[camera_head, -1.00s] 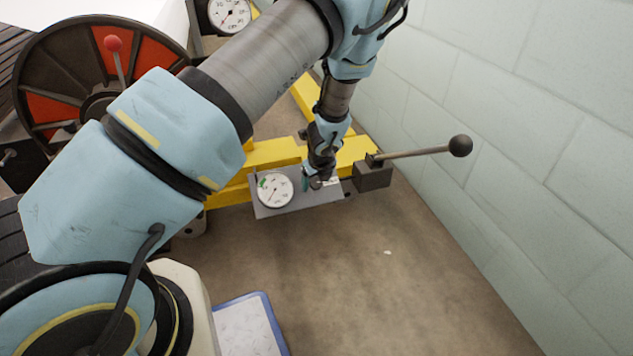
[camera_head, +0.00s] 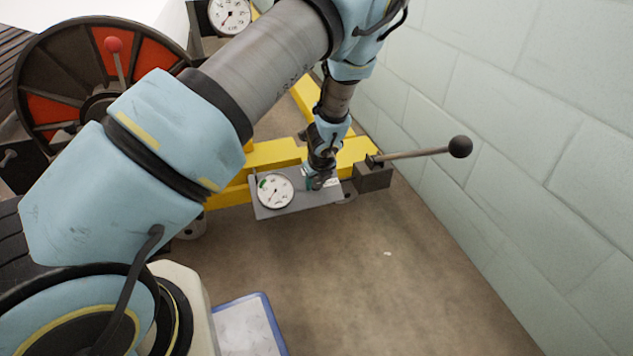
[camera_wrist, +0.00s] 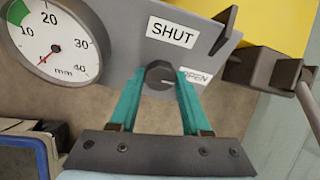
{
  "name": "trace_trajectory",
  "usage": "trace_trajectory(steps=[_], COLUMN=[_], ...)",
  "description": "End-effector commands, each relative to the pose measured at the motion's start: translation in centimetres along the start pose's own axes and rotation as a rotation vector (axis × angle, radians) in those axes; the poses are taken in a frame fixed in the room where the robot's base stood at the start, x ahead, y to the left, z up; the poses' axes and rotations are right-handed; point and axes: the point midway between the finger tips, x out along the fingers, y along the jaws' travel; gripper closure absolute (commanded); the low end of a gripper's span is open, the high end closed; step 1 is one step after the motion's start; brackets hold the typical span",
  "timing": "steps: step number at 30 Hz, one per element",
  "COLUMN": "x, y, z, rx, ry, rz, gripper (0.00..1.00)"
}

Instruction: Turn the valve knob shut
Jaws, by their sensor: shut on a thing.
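The valve knob (camera_wrist: 160,75) is small, round and dark, on a grey panel (camera_wrist: 121,20). A pale mark shows on its lower right side, towards the "OPEN" label (camera_wrist: 196,78). The "SHUT" label (camera_wrist: 172,31) is above the knob in the wrist view. My gripper (camera_wrist: 160,80) has its teal fingers on both sides of the knob and is shut on it. In the head view my gripper (camera_head: 316,184) is at the panel, right of the round gauge (camera_head: 275,190), and hides the knob.
A lever with a black ball (camera_head: 460,146) sticks out right of the panel towards the pale block wall (camera_head: 560,150). Yellow beams (camera_head: 270,153) run behind the panel. A red and black wheel (camera_head: 60,110) stands at left. The floor in front is mostly clear.

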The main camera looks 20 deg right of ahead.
Motion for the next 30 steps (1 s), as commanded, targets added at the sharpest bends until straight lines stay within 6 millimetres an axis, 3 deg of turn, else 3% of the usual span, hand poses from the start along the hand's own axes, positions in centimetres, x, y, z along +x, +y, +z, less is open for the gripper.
trace_trajectory(steps=[11, 30], x=[0.0, -0.02], y=[0.14, 0.3], z=[-0.01, -0.13], rx=[-0.132, -0.709], ry=[0.0, 0.0], rz=[-0.026, -0.15], gripper=[1.0, 1.0])
